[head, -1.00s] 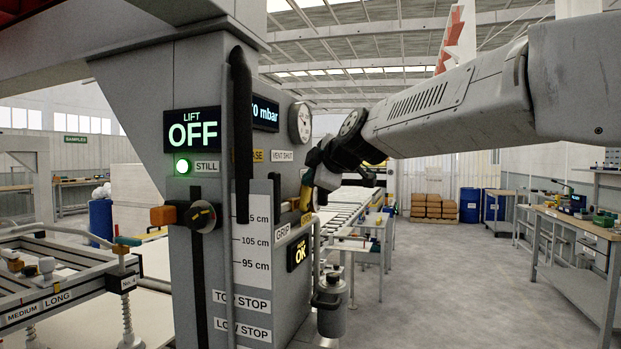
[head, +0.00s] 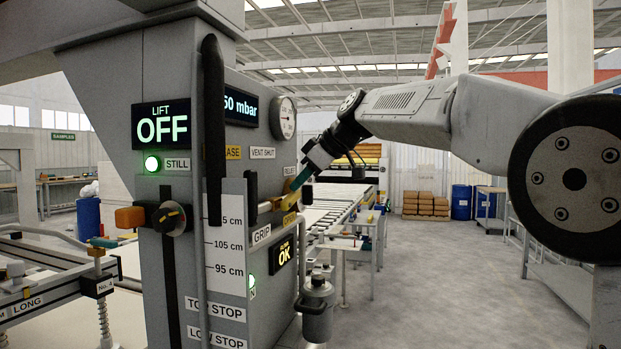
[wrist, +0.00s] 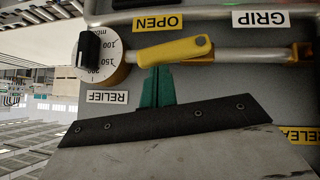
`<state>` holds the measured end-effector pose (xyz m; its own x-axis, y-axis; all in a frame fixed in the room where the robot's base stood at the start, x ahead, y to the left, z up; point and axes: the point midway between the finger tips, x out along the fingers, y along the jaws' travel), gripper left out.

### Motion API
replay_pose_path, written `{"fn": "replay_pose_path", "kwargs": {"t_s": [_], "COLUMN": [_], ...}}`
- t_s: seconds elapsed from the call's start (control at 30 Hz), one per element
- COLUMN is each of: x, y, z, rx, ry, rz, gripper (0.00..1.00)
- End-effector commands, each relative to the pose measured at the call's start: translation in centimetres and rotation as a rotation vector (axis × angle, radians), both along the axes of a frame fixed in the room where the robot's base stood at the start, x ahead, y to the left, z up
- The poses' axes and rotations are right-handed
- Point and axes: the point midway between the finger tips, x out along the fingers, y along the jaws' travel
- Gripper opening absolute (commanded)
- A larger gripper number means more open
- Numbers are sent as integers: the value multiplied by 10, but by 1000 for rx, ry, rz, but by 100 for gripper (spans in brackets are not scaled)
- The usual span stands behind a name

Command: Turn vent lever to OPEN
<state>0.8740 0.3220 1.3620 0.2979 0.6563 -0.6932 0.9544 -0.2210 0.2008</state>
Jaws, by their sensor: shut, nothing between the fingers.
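The vent lever is a yellow handle (wrist: 172,51) on a pipe, seen in the wrist view. It lies nearly along the pipe, slightly slanted, beside the yellow OPEN label (wrist: 158,22). In the head view the lever (head: 283,204) is small and partly covered by my gripper. My gripper (head: 296,180) is shut and empty, its teal fingertips (wrist: 157,88) right at the lever's edge, on the RELIEF label's side. I cannot tell whether they touch. The VENT SHUT label (head: 262,153) is higher on the panel.
A round relief dial (wrist: 102,62) with a black knob sits beside the lever's free end. The grey column carries a pressure display (head: 240,106), a gauge (head: 284,117) and a black upright handle (head: 213,130). A canister (head: 316,308) hangs below. Open floor lies to the right.

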Motion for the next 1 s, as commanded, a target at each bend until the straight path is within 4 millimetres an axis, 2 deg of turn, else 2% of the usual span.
{"fn": "replay_pose_path", "kwargs": {"t_s": [0.17, 1.0], "x": [7, 11], "y": [-2, -3], "z": [-6, -12], "rx": [24, 22], "ry": [106, 96], "rz": [-1, -1], "gripper": [0, 0]}}
